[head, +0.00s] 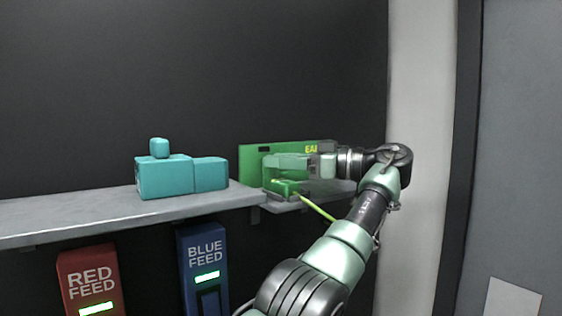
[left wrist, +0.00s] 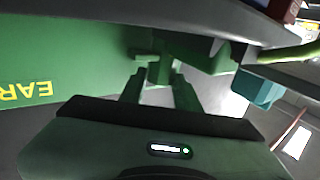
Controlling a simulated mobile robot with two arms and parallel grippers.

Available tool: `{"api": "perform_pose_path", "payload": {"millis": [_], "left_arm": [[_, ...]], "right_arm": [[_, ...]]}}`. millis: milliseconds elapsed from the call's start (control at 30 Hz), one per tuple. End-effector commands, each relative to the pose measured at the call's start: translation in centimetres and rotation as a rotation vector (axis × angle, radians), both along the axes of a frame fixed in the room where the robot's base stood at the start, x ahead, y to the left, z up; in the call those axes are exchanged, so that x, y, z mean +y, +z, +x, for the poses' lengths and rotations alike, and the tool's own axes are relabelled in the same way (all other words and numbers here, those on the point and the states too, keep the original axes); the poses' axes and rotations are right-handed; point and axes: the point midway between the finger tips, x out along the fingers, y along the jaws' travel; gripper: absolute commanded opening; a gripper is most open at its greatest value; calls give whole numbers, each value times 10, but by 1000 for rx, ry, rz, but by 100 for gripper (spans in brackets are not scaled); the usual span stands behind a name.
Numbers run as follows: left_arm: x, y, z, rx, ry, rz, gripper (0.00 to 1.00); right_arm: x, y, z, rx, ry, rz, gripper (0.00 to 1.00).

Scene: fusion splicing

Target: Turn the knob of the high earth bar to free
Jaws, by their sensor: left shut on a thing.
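The green earth bar panel (head: 262,150) stands at the end of the shelf, with part of its yellow lettering showing. It also shows in the left wrist view (left wrist: 60,60), with the letters upside down. A small green knob (left wrist: 160,72) projects beside the panel. My left gripper (left wrist: 158,80) has its two fingers on either side of this knob and is shut on it. In the head view the left gripper (head: 275,178) reaches in from the right side of the panel and hides part of it. The knob's pointer and markings cannot be read. My right gripper is out of view.
A grey shelf (head: 70,215) carries a teal block (head: 165,178) with a small knob on top. A yellow-green rod or cable (head: 318,208) slants down from the green parts. Red feed (head: 88,280) and blue feed (head: 203,258) units hang below. A pale post (head: 420,120) stands right.

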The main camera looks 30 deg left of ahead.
Motion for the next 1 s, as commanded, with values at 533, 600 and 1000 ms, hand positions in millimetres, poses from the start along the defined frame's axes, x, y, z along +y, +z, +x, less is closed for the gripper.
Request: {"api": "perform_pose_path", "payload": {"millis": [533,600,1000], "left_arm": [[0,0,1,-1,20,-1,0],[0,0,1,-1,20,-1,0],[0,0,1,0,20,-1,54]], "right_arm": [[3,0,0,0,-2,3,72],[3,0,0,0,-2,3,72],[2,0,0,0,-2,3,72]]}}
